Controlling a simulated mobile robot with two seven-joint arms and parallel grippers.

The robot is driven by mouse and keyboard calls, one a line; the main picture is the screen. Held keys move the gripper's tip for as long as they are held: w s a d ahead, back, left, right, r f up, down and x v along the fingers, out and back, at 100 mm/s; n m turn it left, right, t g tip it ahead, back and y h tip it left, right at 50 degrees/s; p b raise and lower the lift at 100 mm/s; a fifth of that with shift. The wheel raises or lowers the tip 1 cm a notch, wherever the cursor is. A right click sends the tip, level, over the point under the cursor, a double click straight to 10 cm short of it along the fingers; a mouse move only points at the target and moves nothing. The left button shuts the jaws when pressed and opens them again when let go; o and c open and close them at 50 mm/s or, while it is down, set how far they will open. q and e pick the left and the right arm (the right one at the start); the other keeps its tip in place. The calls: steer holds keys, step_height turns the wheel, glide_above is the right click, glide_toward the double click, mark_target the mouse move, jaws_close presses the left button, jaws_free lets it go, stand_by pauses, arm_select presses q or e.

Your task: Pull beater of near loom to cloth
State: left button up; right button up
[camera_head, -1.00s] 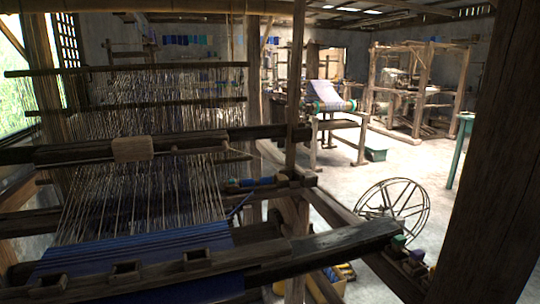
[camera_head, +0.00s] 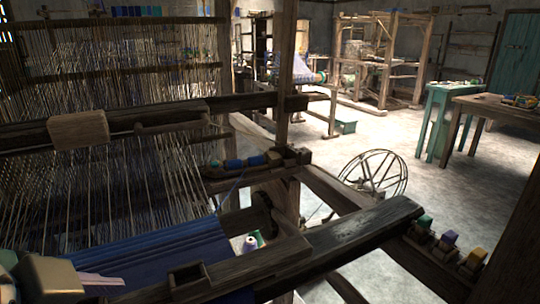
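The near loom's beater (camera_head: 160,114) is a dark wooden bar across the left half, with a paler wooden block (camera_head: 78,130) on its front. White warp threads run from it down to the blue cloth (camera_head: 160,246), with a clear stretch of threads between bar and cloth. At the lower left edge is a beige body with pale fingers, which looks like my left gripper (camera_head: 112,281). It is over the cloth's near side, apart from the beater. I cannot tell whether its fingers are apart. My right gripper is not in view.
The loom's front beam (camera_head: 340,240) crosses the foreground, with a small open wooden box (camera_head: 188,275) on it. Colored spools (camera_head: 448,240) sit at the right. A spoked wheel (camera_head: 374,175) stands behind. The floor (camera_head: 350,130) beyond is largely clear.

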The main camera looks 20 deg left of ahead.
arm_select(q)
steer(key=w+a+r+m+t+b, duration=0.3)
steer(key=w+r+m+t+b, duration=0.1)
steer(key=w, duration=0.5)
steer(key=w+a+r+m+t+b, duration=0.3)
steer(key=w+m+t, duration=0.3)
steer(key=w+m, duration=0.2)
steer(key=shift+w+a+r+m+t+b, duration=0.15)
steer(key=shift+w+r+m+t+b, duration=0.15)
steer(key=shift+w+r+b, duration=0.6)
steer(key=shift+s, duration=0.1)
jaws_close()
steer(key=c, duration=0.8)
jaws_free()
